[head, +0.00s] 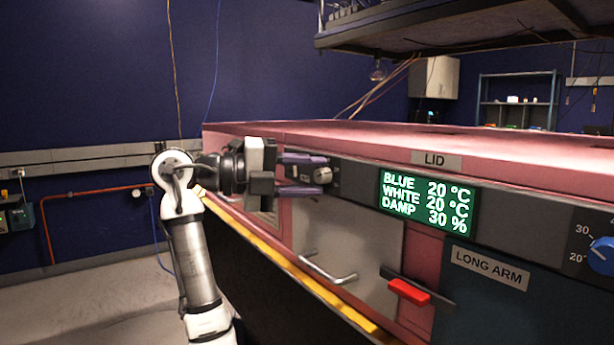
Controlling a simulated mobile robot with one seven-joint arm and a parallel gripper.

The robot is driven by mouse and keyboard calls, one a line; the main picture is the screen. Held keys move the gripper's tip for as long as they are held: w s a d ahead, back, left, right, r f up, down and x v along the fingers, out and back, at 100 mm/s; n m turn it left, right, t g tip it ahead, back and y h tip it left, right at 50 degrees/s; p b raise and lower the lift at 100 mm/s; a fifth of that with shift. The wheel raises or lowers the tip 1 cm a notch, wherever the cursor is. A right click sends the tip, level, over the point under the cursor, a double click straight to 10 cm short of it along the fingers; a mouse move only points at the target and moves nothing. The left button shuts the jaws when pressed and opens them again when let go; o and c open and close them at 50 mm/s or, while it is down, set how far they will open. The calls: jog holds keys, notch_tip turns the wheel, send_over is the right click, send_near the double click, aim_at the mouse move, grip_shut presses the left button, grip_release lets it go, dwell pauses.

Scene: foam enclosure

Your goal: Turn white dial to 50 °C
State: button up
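The white dial (321,174) is a small pale knob on the dark panel strip at the enclosure's upper left. My gripper (312,174) comes in from the left with its two purple fingers apart, one above and one below the dial in the picture. I see gaps between the fingers and the knob; how deep the fingertips reach around it I cannot tell. The green-lit display (430,205) reads BLUE 20 °C, WHITE 20 °C, DAMP 30 %. The dial's scale marks are not readable here.
A blue dial (602,256) sits at the right edge. Below the panel are a metal door handle (327,271) and a red lever (409,291). The pink lid (450,142) spans the top. A dark shelf (450,30) hangs above. Open floor lies left.

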jog(key=shift+o, duration=0.9)
jog(key=v, duration=1.3)
jog(key=shift+a, duration=0.4)
